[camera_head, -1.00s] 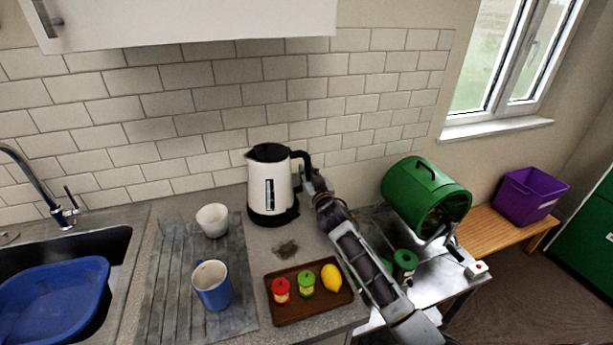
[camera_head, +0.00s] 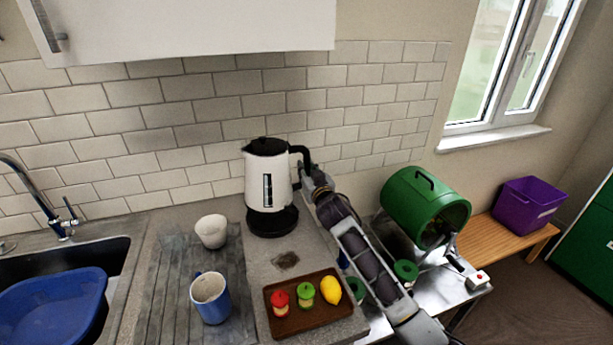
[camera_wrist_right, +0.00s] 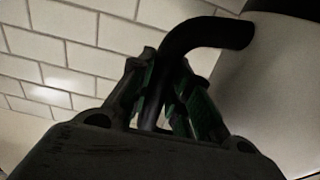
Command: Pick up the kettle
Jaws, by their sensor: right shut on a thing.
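The kettle (camera_head: 266,182) is white with a black lid and a black handle (camera_head: 302,158) on its right. It is upright and appears slightly raised above its round black base (camera_head: 272,223) at the back of the counter. My right gripper (camera_head: 305,172) reaches in from the lower right and is shut on the handle. In the right wrist view, the fingers (camera_wrist_right: 165,97) close around the dark handle (camera_wrist_right: 205,37), beside the pale kettle body (camera_wrist_right: 270,90). My left gripper is not in view.
A white cup (camera_head: 211,232) and a blue mug (camera_head: 211,300) stand left of the kettle. A brown tray (camera_head: 318,318) with small items lies in front. A green drum (camera_head: 415,203) stands to the right of my arm. A white cupboard (camera_head: 190,25) hangs above.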

